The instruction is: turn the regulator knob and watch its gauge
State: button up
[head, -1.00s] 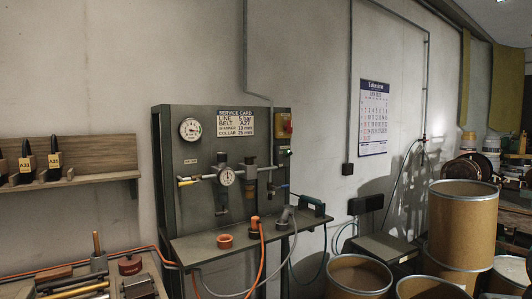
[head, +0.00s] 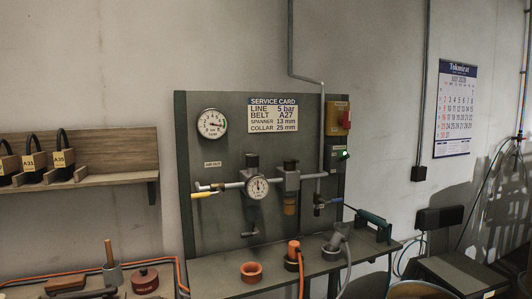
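The service panel (head: 222,137) stands against the wall with a pipe running across it. A small round gauge (head: 257,187) with a white face sits on the pipe; its dial is too small to read surely. A dark knob-like cap (head: 252,160) stands just above this gauge, and a second dark cap (head: 290,165) tops the unit to its right. A larger gauge (head: 212,124) is at the panel's upper left, its needle pointing roughly right. The service card (head: 273,115) reads LINE 5 bar. My gripper is not in view.
A yellow-handled lever (head: 205,194) is at the pipe's left end. The shelf below holds an orange cup (head: 251,272), an orange-tipped hose (head: 294,255), a grey hose nozzle (head: 334,245) and a green tool (head: 374,220). A wooden rack (head: 110,172) is on the left wall.

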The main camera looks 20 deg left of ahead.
aim_at(252, 161)
jog(key=u, duration=0.35)
jog(key=i, duration=0.7)
jog(key=u, duration=0.55)
